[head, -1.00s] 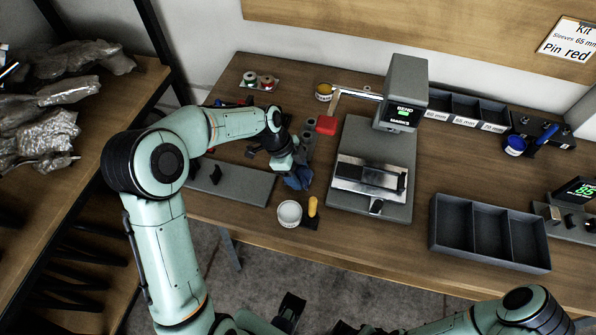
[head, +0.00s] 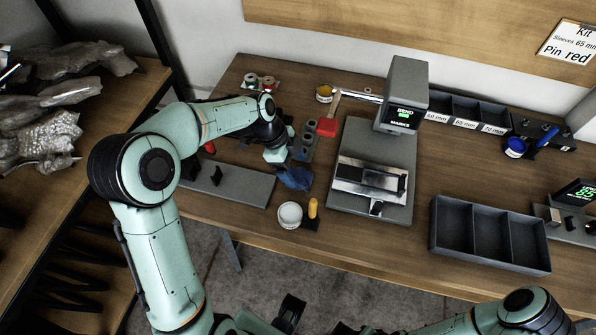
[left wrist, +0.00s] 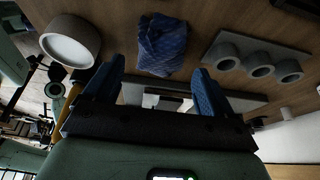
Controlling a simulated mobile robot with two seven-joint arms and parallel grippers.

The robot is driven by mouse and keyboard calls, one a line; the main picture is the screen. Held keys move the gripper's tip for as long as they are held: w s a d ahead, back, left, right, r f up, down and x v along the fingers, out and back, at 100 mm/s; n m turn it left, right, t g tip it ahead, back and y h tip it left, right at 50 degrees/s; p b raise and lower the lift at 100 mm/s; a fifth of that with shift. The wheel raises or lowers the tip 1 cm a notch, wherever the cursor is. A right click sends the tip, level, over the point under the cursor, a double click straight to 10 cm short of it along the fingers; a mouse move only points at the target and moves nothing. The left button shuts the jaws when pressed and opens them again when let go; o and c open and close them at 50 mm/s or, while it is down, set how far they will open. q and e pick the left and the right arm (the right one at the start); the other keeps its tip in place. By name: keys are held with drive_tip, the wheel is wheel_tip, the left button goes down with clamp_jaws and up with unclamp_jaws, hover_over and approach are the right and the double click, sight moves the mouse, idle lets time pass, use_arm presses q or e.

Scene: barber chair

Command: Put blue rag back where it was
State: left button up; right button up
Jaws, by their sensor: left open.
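In the left wrist view the rag (left wrist: 162,45) shows patterned blue cloth, lying clear of the fingers. My left gripper (head: 276,155) is above and slightly left of the rag in the head view. In the left wrist view my gripper (left wrist: 157,88) has its two blue fingers spread apart with nothing between them. My right gripper is not in view; only part of the right arm shows at the lower right.
The white cup (head: 290,214) and an orange-handled tool (head: 313,207) stand in front of the rag. A holder with grey rings (head: 308,140) is behind it. A grey plate (head: 235,185) lies left, and a grey press (head: 370,145) stands right.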

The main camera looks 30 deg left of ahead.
use_arm(q)
drive_tip(key=v, duration=0.8)
drive_tip(key=shift+p, duration=0.3)
drive_tip(key=shift+s, duration=0.1)
